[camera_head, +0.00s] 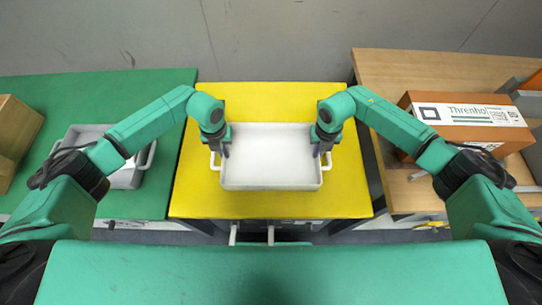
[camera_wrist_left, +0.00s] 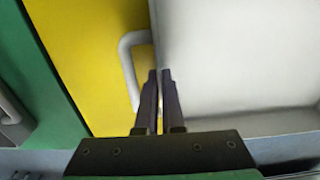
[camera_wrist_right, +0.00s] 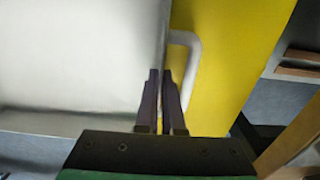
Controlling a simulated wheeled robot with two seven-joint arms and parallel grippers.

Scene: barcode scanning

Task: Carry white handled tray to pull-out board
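The white handled tray (camera_head: 270,187) is empty and level over the yellow surface (camera_head: 270,205); whether it rests there or hangs just above is hard to tell. My left gripper (camera_head: 224,150) is at its left side, with the fingers (camera_wrist_left: 160,76) closed together on the side rim beside the left handle (camera_wrist_left: 130,68). My right gripper (camera_head: 318,150) mirrors this on the right side, fingers (camera_wrist_right: 160,76) closed on the rim beside the right handle (camera_wrist_right: 190,68). I cannot tell for certain which surface is the pull-out board.
A green table (camera_head: 140,190) on the left holds a grey handled tray (camera_head: 85,132) and a cardboard box (camera_head: 18,135). A wooden table (camera_head: 400,70) on the right holds a brown labelled box (camera_head: 455,128). Bare yellow surface surrounds the white tray.

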